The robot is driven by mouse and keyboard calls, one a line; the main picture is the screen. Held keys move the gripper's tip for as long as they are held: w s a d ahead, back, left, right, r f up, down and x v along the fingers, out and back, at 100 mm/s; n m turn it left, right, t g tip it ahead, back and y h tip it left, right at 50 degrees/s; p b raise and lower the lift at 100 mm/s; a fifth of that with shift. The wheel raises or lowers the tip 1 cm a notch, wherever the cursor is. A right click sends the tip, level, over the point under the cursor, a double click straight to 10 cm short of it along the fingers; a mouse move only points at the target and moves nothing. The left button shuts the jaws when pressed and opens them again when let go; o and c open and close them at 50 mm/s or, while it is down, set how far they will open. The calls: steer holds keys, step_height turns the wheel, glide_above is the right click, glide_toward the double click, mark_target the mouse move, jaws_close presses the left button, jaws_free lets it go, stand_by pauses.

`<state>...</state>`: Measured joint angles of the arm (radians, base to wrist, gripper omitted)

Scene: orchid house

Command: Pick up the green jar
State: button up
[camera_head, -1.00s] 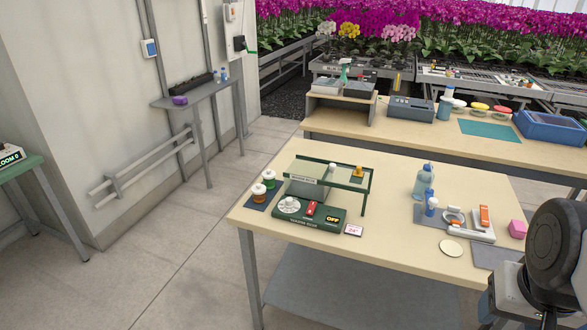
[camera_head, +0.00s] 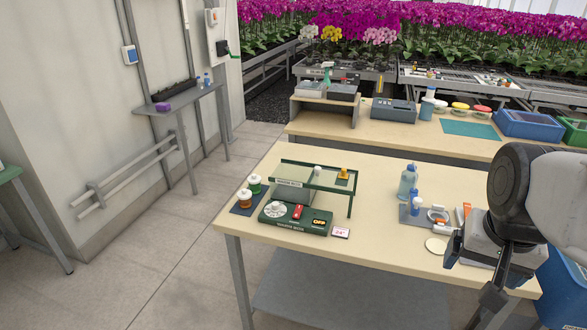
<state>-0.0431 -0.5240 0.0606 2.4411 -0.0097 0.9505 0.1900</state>
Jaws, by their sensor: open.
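The green jar (camera_head: 254,186) with a white lid stands at the left end of the near table (camera_head: 375,200). An orange-brown jar (camera_head: 244,199) with a white lid stands just in front of it, on a dark mat (camera_head: 241,209). My gripper (camera_head: 472,272) is at the right, over the table's right front part, far from the green jar. It is open and I see nothing held. My arm hides part of the table's right end.
A green device (camera_head: 292,219) with a dial and a raised glass shelf (camera_head: 315,174) stands right beside the jars. A blue bottle (camera_head: 408,181) stands farther right, left of my arm. The table's middle is clear.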

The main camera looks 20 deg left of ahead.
steer(key=w+a+r+m, duration=0.1)
steer(key=w+a+m, duration=0.1)
steer(key=w+a, duration=0.5)
steer(key=w+a+r+m+g, duration=0.15)
steer(key=w+a, duration=0.25)
steer(key=w, duration=0.7)
steer(key=w+a+m+t, duration=0.1)
steer(key=w+a+m, duration=0.3)
steer(key=w, duration=0.5)
steer(key=m+g, duration=0.2)
steer(key=m, duration=0.7)
glide_above(255, 185)
steer(key=w, duration=0.2)
steer(key=f, duration=2.4)
steer(key=shift+w+a, duration=0.1)
steer(key=shift+a, duration=0.2)
steer(key=shift+a+f, duration=0.25)
steer(key=shift+f, duration=0.05)
steer(key=shift+f, duration=1.25)
steer(key=shift+f, duration=0.1)
